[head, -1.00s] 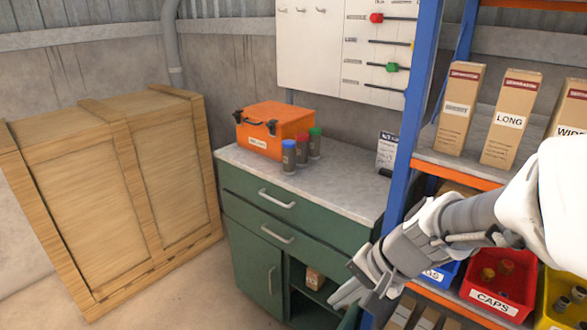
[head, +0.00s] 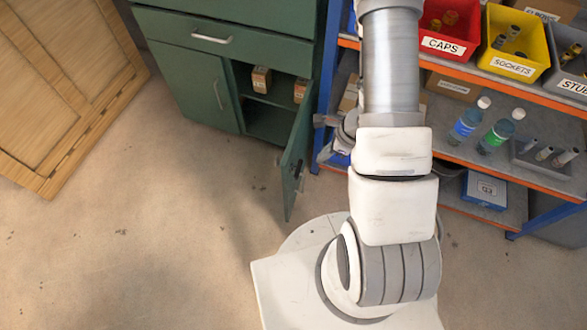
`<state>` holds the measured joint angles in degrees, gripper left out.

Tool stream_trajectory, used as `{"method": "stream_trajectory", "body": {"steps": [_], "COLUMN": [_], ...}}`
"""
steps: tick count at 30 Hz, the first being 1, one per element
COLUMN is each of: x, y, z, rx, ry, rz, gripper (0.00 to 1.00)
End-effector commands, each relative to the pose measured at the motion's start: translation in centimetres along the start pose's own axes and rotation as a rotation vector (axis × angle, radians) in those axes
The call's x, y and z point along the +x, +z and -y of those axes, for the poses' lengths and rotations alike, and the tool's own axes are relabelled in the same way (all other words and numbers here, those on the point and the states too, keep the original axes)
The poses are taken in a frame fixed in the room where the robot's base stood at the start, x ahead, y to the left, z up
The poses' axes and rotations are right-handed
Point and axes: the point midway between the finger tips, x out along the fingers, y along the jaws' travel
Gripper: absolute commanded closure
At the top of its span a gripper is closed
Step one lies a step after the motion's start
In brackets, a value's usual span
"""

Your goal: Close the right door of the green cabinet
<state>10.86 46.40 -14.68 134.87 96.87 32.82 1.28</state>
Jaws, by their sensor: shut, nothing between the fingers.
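The green cabinet (head: 187,82) stands at the upper left of the head view. Its right door (head: 294,158) is swung wide open and juts toward me, with a handle on its right-hand face. The left door (head: 192,84) is shut, as is the drawer (head: 205,28) above it. My gripper (head: 324,155) shows partly, just right of the open door and beside the blue shelf post. It is shut and empty, and my arm hides much of it. I cannot tell whether it touches the door.
Small boxes (head: 261,79) sit inside the open compartment. A shelf rack with a red bin (head: 447,26), a yellow bin (head: 513,45) and bottles (head: 470,118) stands close on the right. The floor before the cabinet is clear.

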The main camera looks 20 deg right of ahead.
Motion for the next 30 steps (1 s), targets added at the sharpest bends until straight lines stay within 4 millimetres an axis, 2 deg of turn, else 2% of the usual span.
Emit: {"method": "stream_trajectory", "body": {"steps": [5, 8, 19, 24, 30], "x": [1.4, 3.0, 10.8, 11.4, 11.9], "y": [-0.7, -0.7, -0.8, 1.8, 3.0], "z": [-0.2, -0.2, -0.2, -0.1, 0.0], "rx": [0.023, 0.020, 0.018, 0.015, 0.019], "ry": [0.003, 0.004, 0.004, 0.001, 0.000], "rz": [-0.010, -0.010, -0.010, -0.008, -0.009], "gripper": [1.00, 1.00, 1.00, 1.00, 1.00]}}
